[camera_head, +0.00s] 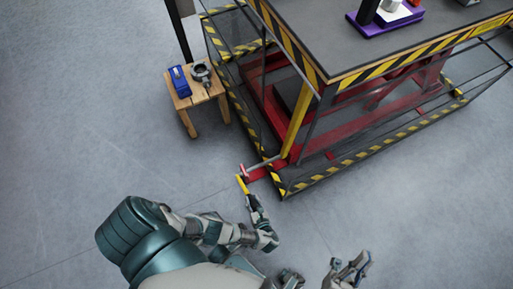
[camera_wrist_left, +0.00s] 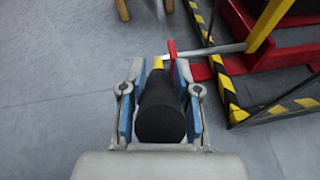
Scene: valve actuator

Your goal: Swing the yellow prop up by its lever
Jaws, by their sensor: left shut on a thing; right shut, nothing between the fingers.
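The lever has a black cylindrical handle (camera_wrist_left: 160,112) and a yellow end (camera_wrist_left: 158,64), which also shows in the head view (camera_head: 242,184). A grey rod (camera_wrist_left: 215,49) runs from beside the red plate (camera_wrist_left: 172,55) towards the yellow prop (camera_head: 297,122). The prop is a slanted yellow bar at the near corner of the lift table, and its lower part shows in the left wrist view (camera_wrist_left: 266,25). My left gripper (camera_head: 253,200) is shut on the black handle, with a blue-padded finger on each side. My right gripper (camera_head: 351,270) is shut and empty, away from the lever.
The lift table (camera_head: 370,45) has a striped edge and stands over a red base frame (camera_head: 345,132). A striped floor frame (camera_head: 340,165) surrounds it. A wooden stool (camera_head: 204,95) with a blue object (camera_head: 179,80) stands left. The near grey floor is clear.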

